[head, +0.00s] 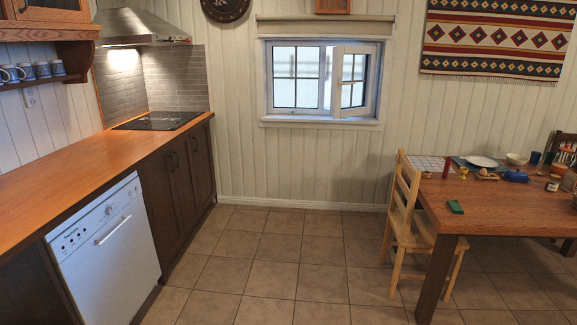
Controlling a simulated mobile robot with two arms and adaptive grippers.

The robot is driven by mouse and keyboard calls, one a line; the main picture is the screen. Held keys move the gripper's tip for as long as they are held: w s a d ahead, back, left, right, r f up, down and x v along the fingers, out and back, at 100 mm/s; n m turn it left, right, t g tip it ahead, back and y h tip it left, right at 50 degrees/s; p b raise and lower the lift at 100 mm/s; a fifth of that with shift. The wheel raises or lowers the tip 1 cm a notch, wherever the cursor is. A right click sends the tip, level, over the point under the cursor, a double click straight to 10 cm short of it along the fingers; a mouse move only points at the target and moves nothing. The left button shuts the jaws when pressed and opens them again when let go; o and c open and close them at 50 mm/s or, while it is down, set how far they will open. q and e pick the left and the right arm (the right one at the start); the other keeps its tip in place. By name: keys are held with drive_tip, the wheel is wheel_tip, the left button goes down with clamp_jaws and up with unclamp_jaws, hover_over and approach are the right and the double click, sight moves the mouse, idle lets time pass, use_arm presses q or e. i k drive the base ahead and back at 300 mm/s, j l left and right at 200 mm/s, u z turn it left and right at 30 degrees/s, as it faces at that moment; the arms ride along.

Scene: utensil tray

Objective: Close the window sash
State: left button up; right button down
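The window (297,79) is in the far wall, upper middle of the head view, with a white frame and gridded panes. Its right sash (353,80) stands open, swung out of the frame at an angle. The left pane sits flush in the frame. Neither of my grippers shows in the head view.
A wooden counter (92,180) with a white dishwasher (105,247) and a stove runs along the left. A wooden table (497,207) with dishes and a wooden chair (405,228) stand at the right. The tiled floor (283,255) between them is clear up to the window wall.

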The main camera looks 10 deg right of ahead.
sight(370, 52)
drive_tip(key=i+l+z, duration=0.3)
drive_tip(key=i, duration=0.6)
drive_tip(key=i+z, duration=0.25)
drive_tip(key=i, duration=2.5)
